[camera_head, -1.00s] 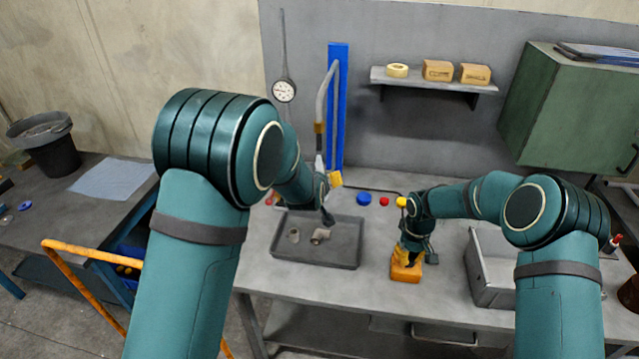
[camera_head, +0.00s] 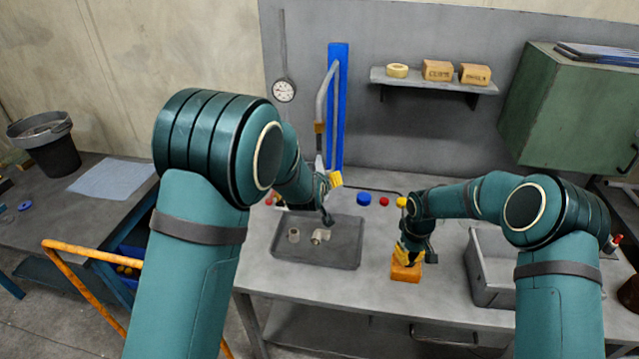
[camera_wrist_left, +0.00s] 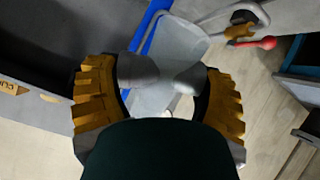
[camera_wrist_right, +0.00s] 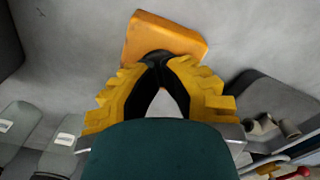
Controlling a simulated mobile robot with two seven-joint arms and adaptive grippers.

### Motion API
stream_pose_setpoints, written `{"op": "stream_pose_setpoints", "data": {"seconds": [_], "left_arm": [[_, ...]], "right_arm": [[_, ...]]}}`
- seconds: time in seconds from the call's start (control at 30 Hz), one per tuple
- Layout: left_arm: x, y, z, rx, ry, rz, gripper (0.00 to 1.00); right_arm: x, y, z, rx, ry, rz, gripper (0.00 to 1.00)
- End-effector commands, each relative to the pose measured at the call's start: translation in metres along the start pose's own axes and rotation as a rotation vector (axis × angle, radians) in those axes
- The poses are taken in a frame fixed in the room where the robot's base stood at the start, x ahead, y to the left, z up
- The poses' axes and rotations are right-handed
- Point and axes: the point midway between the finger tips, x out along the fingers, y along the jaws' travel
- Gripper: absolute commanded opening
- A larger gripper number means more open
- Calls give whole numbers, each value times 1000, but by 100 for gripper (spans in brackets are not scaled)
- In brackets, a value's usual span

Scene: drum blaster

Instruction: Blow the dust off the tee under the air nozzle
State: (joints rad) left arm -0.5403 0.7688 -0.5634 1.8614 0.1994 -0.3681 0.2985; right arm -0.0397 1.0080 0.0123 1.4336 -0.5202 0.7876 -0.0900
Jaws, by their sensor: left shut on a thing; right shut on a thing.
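My left gripper (camera_head: 334,181) is at the foot of the hanging air nozzle (camera_head: 319,163), above the back of the tray. In the left wrist view its yellow fingers (camera_wrist_left: 160,80) are shut on a grey piece that looks like the tee (camera_wrist_left: 140,72); a pale shape lies behind it. Whether dust remains on it cannot be told. My right gripper (camera_head: 407,252) points down at an orange box (camera_head: 406,271) on the bench. In the right wrist view its fingers (camera_wrist_right: 157,68) meet at the box's dark top part, over the orange face (camera_wrist_right: 168,34).
The dark tray (camera_head: 315,258) holds a small fitting (camera_head: 294,235) and another grey fitting (camera_head: 320,236). Blue (camera_head: 363,199) and red (camera_head: 384,202) round pieces lie behind. A metal box (camera_head: 490,275) stands right. A blue post (camera_head: 338,105) rises at the back.

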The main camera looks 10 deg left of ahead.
Motion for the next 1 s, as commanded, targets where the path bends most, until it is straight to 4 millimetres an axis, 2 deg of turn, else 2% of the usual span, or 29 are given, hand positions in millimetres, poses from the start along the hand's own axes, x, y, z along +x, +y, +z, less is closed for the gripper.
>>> {"op": "stream_pose_setpoints", "data": {"seconds": [1.0], "left_arm": [[0,0,-1,0,2,1,29]], "right_arm": [[-68,0,0,0,1,1,0]]}}
